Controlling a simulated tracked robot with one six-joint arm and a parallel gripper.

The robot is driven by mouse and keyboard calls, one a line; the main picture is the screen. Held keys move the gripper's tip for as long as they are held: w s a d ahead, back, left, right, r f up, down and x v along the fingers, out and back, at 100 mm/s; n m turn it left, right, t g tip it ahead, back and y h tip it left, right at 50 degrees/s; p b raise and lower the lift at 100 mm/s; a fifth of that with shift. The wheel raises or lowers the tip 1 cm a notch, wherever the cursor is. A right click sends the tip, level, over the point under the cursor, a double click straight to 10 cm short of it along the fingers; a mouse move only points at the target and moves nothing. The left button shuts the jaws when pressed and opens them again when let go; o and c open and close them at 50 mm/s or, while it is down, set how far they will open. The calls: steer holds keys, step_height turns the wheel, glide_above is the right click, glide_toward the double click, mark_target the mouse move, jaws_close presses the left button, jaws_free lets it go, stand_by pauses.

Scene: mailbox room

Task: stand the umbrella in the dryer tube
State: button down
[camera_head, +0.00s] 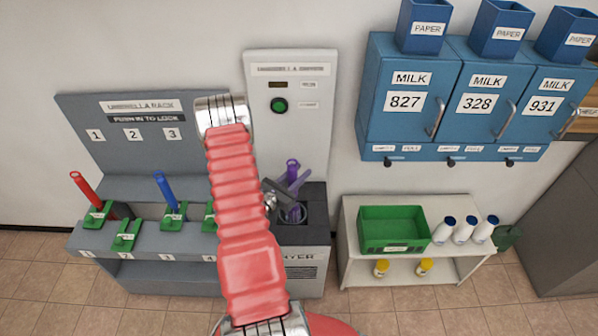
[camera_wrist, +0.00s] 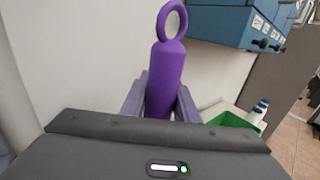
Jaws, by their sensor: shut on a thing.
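The purple umbrella (camera_wrist: 166,75) is upright in the wrist view, its ring handle at the top. My gripper (camera_wrist: 160,98) is shut on it just below the handle, one finger on each side. In the head view the umbrella (camera_head: 293,166) shows above the dark base of the dryer (camera_head: 316,200), partly behind my arm and gripper. The dryer tube (camera_head: 291,216) is a round opening in that base. The umbrella's lower end is at the tube, but I cannot tell how deep it sits. The dryer's back panel (camera_head: 310,130) carries a green button (camera_head: 279,105).
The grey umbrella rack (camera_head: 150,170) at left holds a red umbrella (camera_head: 85,190) and a blue one (camera_head: 165,190). A white shelf (camera_head: 350,225) with a green crate (camera_head: 393,228) and bottles stands right of the dryer. Blue mailboxes (camera_head: 408,85) hang above it.

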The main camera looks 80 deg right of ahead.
steer(key=shift+f, duration=1.25)
steer(key=c, duration=1.3)
jaws_free()
steer(key=v, duration=1.3)
steer(key=shift+w+a, duration=0.2)
steer(key=shift+a, duration=0.1)
